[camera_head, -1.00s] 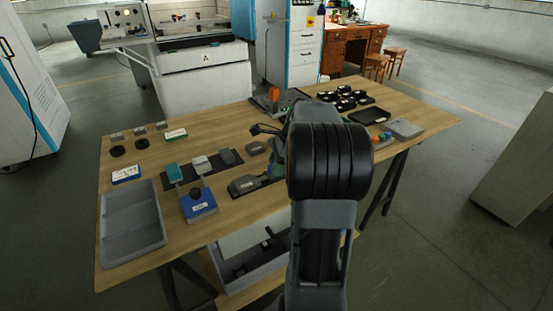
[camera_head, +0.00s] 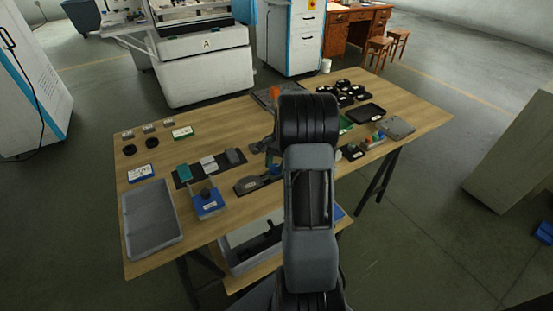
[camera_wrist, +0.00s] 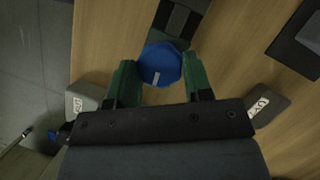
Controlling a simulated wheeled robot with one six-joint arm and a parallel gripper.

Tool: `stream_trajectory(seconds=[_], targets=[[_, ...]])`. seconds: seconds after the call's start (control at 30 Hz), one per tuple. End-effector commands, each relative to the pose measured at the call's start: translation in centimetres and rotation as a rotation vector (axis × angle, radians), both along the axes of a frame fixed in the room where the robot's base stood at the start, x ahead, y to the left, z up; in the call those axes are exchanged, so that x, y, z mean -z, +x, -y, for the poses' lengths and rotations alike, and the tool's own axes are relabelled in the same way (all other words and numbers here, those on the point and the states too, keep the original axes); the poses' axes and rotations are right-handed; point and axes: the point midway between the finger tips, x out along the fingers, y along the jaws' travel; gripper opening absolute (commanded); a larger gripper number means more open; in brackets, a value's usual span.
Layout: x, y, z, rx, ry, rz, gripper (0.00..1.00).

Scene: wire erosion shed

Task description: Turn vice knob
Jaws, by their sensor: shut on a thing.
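The blue vice knob (camera_wrist: 161,64) is in the upper middle of the wrist view, with a small white mark on its face. It sits at the near end of a dark grey vice-like body (camera_wrist: 180,20), which runs out of the top of that view. My gripper (camera_wrist: 160,72) has its two green fingers on either side of the knob and is shut on it. In the head view, my arm hides most of the knob and vice; a bit of blue shows beside the arm.
Labelled grey pieces lie left (camera_wrist: 88,102) and right (camera_wrist: 262,104) of my gripper on the wooden table (camera_head: 160,255). In the head view, a grey tray (camera_head: 152,222), a blue box (camera_head: 208,204) and a black tray (camera_head: 364,113) stand on it. Bare wood shows at the back left.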

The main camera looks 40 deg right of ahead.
Motion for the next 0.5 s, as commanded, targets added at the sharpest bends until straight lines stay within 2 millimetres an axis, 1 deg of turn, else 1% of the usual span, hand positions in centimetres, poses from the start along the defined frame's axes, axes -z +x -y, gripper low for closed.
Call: stream_trajectory(seconds=[0.03,0.5], targets=[[-0.39,0.09,-0.07,-0.044,0.0,0.0,0.23],[-0.24,0.35,-0.27,-0.491,-0.001,0.001,0.23]])
